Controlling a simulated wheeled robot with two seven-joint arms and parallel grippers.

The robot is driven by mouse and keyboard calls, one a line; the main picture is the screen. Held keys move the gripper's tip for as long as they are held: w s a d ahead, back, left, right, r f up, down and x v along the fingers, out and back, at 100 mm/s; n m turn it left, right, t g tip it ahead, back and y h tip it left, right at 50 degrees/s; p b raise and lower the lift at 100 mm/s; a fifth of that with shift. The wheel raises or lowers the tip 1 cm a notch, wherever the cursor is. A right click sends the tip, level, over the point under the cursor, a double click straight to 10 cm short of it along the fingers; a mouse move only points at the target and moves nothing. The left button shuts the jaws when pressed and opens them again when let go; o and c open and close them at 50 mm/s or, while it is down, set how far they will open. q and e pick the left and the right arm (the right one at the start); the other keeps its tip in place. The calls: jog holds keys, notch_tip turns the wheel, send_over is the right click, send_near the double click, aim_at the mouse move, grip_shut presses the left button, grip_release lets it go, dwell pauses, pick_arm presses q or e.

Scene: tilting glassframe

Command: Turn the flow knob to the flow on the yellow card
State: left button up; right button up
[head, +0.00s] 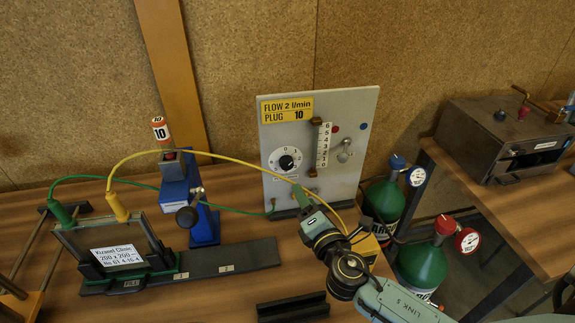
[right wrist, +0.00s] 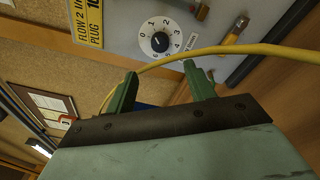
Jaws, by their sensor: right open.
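The yellow card (head: 287,108) on the upright grey panel (head: 350,115) reads FLOW 2 l/min, PLUG 10. It also shows, cut off, in the right wrist view (right wrist: 88,22). Below it is the flow knob (head: 287,161), black on a white dial numbered from 0 to 6. The knob shows whole in the right wrist view (right wrist: 160,42); I cannot read its setting surely. My right gripper (head: 302,196) is below and in front of the knob, apart from it. Its green fingers (right wrist: 161,84) are spread and empty, pointing toward the panel. My left gripper is not in view.
A yellow cable (head: 235,157) arcs to the panel and crosses between my right fingers and the knob in the wrist view (right wrist: 225,50). A flow tube (head: 323,146) stands right of the dial. A blue stand (head: 203,205) is left; green cylinders (head: 421,264) are right.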

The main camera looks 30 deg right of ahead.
aim_at(288, 166)
jog(key=w, duration=0.3)
jog(key=w+d, duration=0.1)
jog(key=w, duration=0.3)
jog(key=w+p, duration=0.1)
jog(key=w, duration=0.2)
jog(key=shift+w+d, duration=0.15)
jog(key=shift+w, duration=0.45)
jog(key=c, duration=1)
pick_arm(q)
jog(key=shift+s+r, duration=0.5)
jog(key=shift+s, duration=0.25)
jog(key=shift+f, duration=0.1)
